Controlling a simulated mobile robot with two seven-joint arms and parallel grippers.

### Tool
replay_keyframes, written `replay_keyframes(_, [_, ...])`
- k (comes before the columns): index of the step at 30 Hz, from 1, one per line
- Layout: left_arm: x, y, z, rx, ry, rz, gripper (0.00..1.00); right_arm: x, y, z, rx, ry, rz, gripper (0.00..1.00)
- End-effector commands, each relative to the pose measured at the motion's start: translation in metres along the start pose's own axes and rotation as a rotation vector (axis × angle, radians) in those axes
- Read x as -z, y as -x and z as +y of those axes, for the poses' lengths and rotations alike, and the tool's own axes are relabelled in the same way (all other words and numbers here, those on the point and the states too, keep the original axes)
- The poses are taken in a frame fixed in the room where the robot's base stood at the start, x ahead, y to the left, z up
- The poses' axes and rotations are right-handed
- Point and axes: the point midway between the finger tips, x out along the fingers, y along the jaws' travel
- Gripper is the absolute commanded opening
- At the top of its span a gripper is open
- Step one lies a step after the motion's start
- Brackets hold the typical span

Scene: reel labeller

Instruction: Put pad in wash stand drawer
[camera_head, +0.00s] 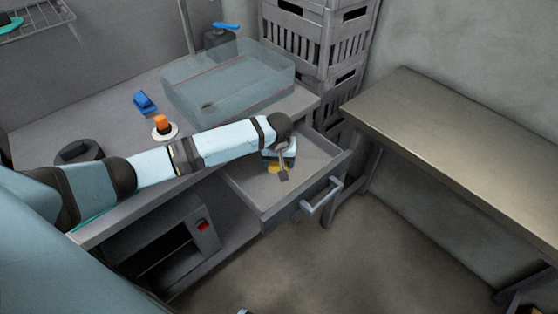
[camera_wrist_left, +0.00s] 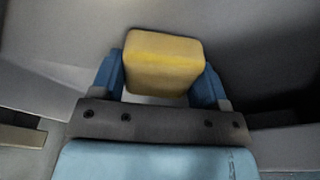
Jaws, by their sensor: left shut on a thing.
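The pad (camera_wrist_left: 165,62) is a yellow block between the two blue fingers of my left gripper (camera_wrist_left: 163,85) in the left wrist view. My left gripper (camera_head: 281,172) is shut on it. In the head view the pad (camera_head: 274,168) shows as a small yellow patch beside the gripper. The gripper and pad are over the inside of the open wash stand drawer (camera_head: 321,172). I cannot tell whether the pad touches the drawer floor.
The wash stand top holds a clear basin (camera_head: 228,82), a blue object (camera_head: 144,103) and an orange-topped item (camera_head: 162,126). Grey crates (camera_head: 319,40) stand behind the drawer. A metal table (camera_head: 460,140) is at the right. The floor (camera_head: 330,260) before the drawer is clear.

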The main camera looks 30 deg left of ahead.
Motion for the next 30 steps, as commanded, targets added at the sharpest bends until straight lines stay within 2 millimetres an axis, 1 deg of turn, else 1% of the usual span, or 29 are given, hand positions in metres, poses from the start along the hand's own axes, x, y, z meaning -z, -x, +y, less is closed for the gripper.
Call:
replay_keyframes(8, [0.000,-0.002,0.000,0.000,0.000,-0.001,0.46,0.003,0.002,0.000,0.000,0.001,0.005,0.98])
replay_keyframes(9, [0.000,-0.002,0.000,0.000,0.000,0.000,0.75,0.003,0.001,0.000,0.000,0.001,0.007,0.98])
replay_keyframes(11, [0.000,-0.002,0.000,0.000,0.000,0.000,0.89,0.003,0.001,0.000,-0.001,0.002,0.009,0.98])
replay_keyframes(12, [0.000,-0.002,0.000,0.000,0.000,0.000,0.94,0.003,0.001,0.000,-0.001,0.002,0.009,0.98])
replay_keyframes(19, [0.000,-0.002,0.000,0.000,0.000,0.001,0.94,0.003,0.001,0.000,-0.001,0.002,0.008,0.98])
replay_keyframes(22, [0.001,0.002,0.000,-0.001,-0.001,0.003,0.94,0.000,0.000,0.001,-0.002,0.001,0.006,0.98])
replay_keyframes(26, [0.001,0.021,0.000,-0.001,-0.002,0.002,0.94,0.004,0.003,0.001,-0.002,0.002,0.003,0.98])
replay_keyframes(30, [0.001,0.051,0.000,-0.002,-0.001,0.003,0.94,0.007,0.005,0.001,-0.003,0.005,0.010,0.98])
